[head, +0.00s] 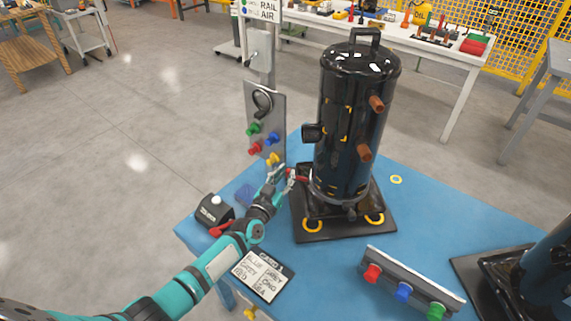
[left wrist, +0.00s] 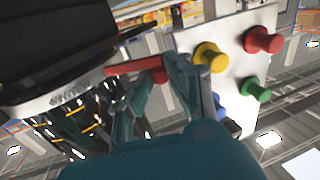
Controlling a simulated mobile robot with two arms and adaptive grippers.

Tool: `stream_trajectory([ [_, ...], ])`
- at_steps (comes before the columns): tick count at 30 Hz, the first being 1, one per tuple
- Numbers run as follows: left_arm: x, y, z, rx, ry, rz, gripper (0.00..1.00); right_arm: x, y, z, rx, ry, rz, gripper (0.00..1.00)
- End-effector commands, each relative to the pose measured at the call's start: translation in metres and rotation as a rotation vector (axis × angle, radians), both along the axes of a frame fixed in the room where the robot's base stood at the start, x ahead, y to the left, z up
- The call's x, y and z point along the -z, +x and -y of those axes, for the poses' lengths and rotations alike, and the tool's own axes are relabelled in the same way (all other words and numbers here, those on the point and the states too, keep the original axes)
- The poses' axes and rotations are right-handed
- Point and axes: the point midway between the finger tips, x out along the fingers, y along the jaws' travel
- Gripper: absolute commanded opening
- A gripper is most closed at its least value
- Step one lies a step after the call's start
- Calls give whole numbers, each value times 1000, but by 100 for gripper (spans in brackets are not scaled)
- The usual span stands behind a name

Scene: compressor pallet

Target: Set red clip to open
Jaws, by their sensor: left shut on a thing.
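The red clip (head: 299,178) sits low on the left side of the black compressor (head: 352,120), at its base ring. In the left wrist view, the red clip (left wrist: 135,66) is a flat red bar standing out from the ring beside the compressor's dark body. My left gripper (head: 284,176) reaches the clip from the left. In the left wrist view, its fingers (left wrist: 168,78) are closed on the bar's outer end, which they partly hide. My right gripper is not in view.
A grey panel (head: 278,104) with coloured knobs stands just behind my left gripper. A black box (head: 213,209) and a label card (head: 263,275) lie on the blue table (head: 320,275) near my left arm. A knob rail (head: 411,284) is at the front right.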

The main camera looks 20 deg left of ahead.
Motion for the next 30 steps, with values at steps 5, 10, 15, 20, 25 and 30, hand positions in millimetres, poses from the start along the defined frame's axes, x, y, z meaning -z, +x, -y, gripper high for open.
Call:
stream_trajectory([
  [5, -7, -7, 6, -113, -9, -4, 0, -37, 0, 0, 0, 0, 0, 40],
  [10, -5, -13, 9, -222, -8, -2, 0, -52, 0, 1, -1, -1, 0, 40],
  [15, -3, -17, 11, -307, -6, 1, 0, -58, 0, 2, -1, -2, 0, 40],
  [20, -2, -19, 12, -354, -4, 2, 0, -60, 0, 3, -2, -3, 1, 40],
  [25, -2, -20, 12, -374, -1, 3, 0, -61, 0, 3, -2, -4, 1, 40],
  [30, -1, -20, 12, -376, -1, 4, 0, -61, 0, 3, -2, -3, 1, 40],
])
